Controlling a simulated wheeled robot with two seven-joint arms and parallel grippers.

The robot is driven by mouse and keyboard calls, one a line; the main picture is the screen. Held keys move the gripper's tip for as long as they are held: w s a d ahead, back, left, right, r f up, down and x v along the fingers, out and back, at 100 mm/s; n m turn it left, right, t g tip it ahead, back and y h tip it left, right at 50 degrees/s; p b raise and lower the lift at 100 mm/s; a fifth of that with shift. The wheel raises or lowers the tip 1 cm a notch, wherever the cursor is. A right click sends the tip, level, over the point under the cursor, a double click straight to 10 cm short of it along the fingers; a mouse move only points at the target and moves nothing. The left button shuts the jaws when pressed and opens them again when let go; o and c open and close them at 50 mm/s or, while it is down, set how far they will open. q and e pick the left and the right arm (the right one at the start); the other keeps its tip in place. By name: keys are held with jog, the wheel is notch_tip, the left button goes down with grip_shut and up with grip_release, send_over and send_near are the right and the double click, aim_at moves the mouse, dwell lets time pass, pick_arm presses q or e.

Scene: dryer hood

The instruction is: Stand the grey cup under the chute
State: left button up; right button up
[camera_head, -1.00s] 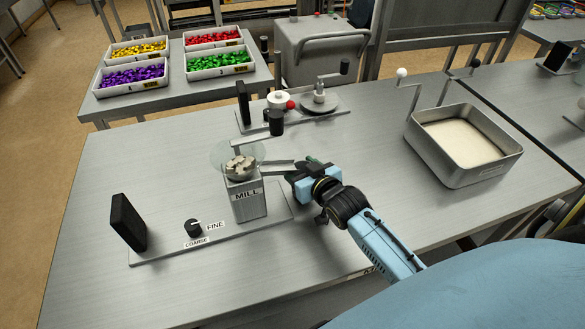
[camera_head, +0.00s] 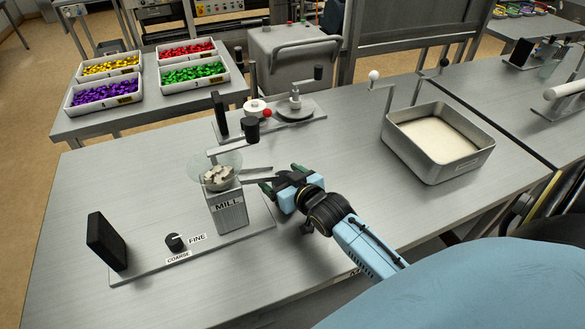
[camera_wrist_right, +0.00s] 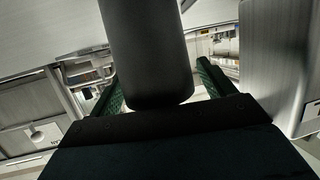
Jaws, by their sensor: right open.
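The mill (camera_head: 227,210) stands on its base plate, with its metal chute (camera_head: 257,169) sticking out to the right. My right gripper (camera_head: 282,179) is open beside the mill, just below the chute end, with its green fingers spread. In the right wrist view a dark grey cylinder, seemingly the grey cup (camera_wrist_right: 150,50), stands between the open green fingers (camera_wrist_right: 160,88), apart from both as far as I can see. The mill body (camera_wrist_right: 283,60) seems to be at the right there. In the head view the cup is mostly hidden by the gripper. My left gripper is out of view.
A COARSE/FINE knob (camera_head: 174,242) and a black upright block (camera_head: 107,241) share the mill's plate. A steel tub of pale powder (camera_head: 480,163) stands at the right. Another device (camera_head: 297,110) sits behind. The front table area is clear.

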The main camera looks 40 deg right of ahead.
jog(key=v, duration=1.1)
jog(key=shift+s, duration=0.35)
